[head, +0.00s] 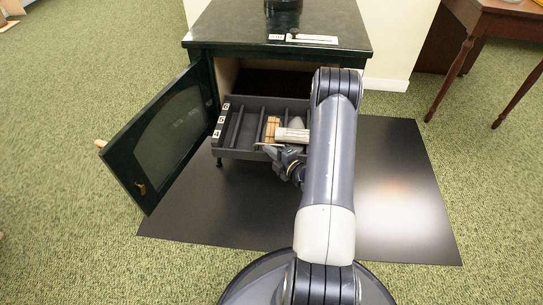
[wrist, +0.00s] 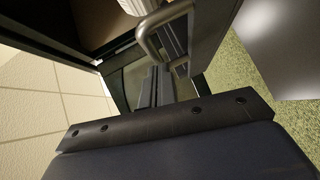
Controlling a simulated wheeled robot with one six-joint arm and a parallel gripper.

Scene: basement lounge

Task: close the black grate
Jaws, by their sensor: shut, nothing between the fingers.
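The black grate (head: 240,142) is a dark slatted tray that sticks out of the front of a dark green cabinet (head: 236,38). Wooden pieces (head: 271,128) and a pale roll-like item (head: 292,135) lie on it. My gripper (head: 264,148) is shut and empty, at the grate's front edge; whether it touches cannot be told. My arm hides the grate's right end. In the wrist view a grey metal handle (wrist: 150,38) shows close ahead, with a dark panel beside it.
The cabinet door (head: 165,140) with its glass pane stands open to the left, beside the grate. A black mat (head: 390,170) lies under the cabinet on green carpet. A wooden table (head: 480,30) stands at the back right. The mat's right side is clear.

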